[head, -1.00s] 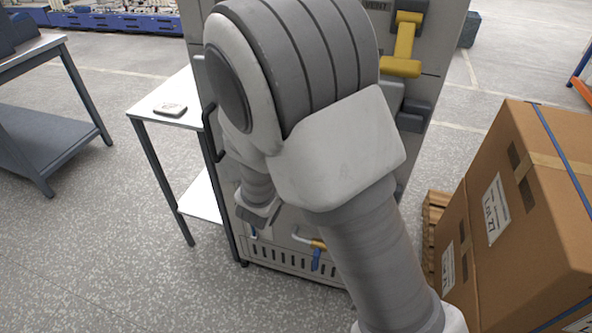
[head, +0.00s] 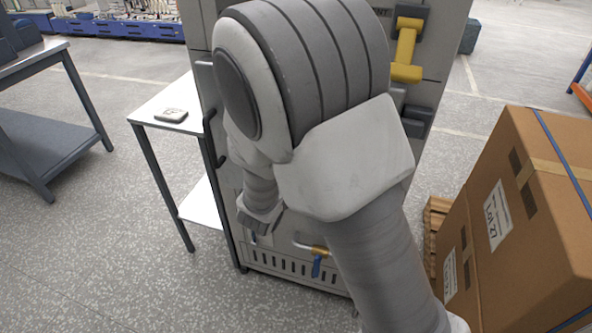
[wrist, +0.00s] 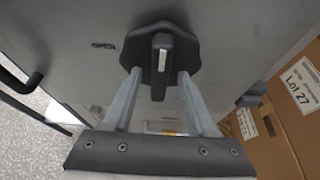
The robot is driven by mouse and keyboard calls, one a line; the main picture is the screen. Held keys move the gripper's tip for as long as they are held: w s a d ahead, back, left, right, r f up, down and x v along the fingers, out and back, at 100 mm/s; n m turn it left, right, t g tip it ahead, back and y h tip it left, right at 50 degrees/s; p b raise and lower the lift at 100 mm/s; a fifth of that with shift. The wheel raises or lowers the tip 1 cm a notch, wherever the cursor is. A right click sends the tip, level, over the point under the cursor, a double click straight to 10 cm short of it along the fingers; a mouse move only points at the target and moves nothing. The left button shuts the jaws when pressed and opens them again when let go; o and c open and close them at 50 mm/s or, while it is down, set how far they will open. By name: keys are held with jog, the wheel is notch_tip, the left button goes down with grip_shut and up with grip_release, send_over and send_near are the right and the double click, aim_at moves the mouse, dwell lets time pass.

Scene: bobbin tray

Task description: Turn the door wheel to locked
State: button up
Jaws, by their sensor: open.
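The door wheel (wrist: 180,42) is a dark lobed knob with an upright grip bar across its middle, on the grey door (wrist: 60,25) in the wrist view. The bar has a pale strip near its top and stands roughly vertical in the picture. My gripper (wrist: 160,75) is open, with one finger on each side of the bar and the tips close to the wheel's lower lobes. Small gaps show between the fingers and the bar; whether a tip touches the wheel I cannot tell. In the head view my arm hides the wheel.
The grey cabinet (head: 300,270) carries a yellow handle (head: 405,50), a blue-and-orange lever (head: 317,258) and a black side handle (head: 209,145). A white side table (head: 155,107) stands left. A large carton (head: 520,220) stands close on the right. Open floor lies front left.

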jog(key=p+v, duration=0.2)
jog(key=v, duration=1.5)
jog(key=shift+s+p, duration=0.2)
jog(key=shift+p, duration=0.15)
jog(key=shift+r, duration=0.15)
jog(key=s+d+r+m+g+h+p, duration=0.2)
jog(key=d+r+m+g, duration=0.2)
jog(key=d+m, duration=0.45)
jog(key=s+d+r+m+g+h+p, duration=0.25)
jog(key=d+r+m, duration=0.25)
jog(key=d+m, duration=0.3)
jog(key=s+d+r+m+y+p, duration=0.3)
jog(key=s+r+m+y, duration=0.3)
jog(key=r+m, duration=0.5)
jog(key=m+g+y, duration=0.1)
jog(key=m+y, duration=0.1)
jog(key=m, duration=0.3)
jog(key=shift+s+d, duration=0.2)
